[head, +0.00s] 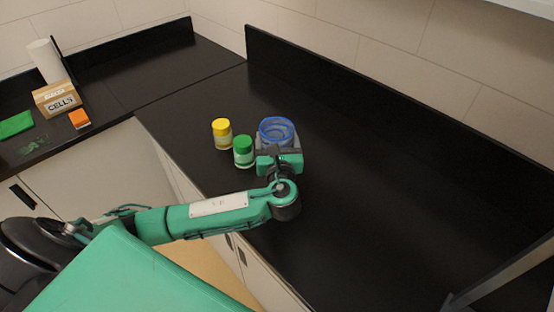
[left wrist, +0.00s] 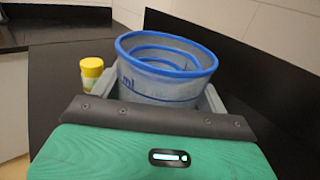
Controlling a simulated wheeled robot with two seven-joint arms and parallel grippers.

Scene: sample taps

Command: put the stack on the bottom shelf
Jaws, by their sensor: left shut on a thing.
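The stack (head: 277,130) is made of translucent tubs with blue rims, one nested in another, and it is upright at the black counter. In the left wrist view the stack (left wrist: 165,80) shows blue markings on its side, between the two grey fingers. My left gripper (head: 278,148) is shut on the stack from the near side. The stack's base is hidden behind the gripper, so I cannot tell whether it touches the counter. No shelf that I can identify shows in either view. My right gripper is not in view.
A green-lidded jar (head: 243,152) stands just left of my left gripper, with a yellow-lidded jar (head: 222,134) beyond it. A box marked CELLS (head: 57,98), an orange item (head: 79,119) and a paper roll (head: 46,62) are at far left. The counter (head: 400,190) is clear to the right.

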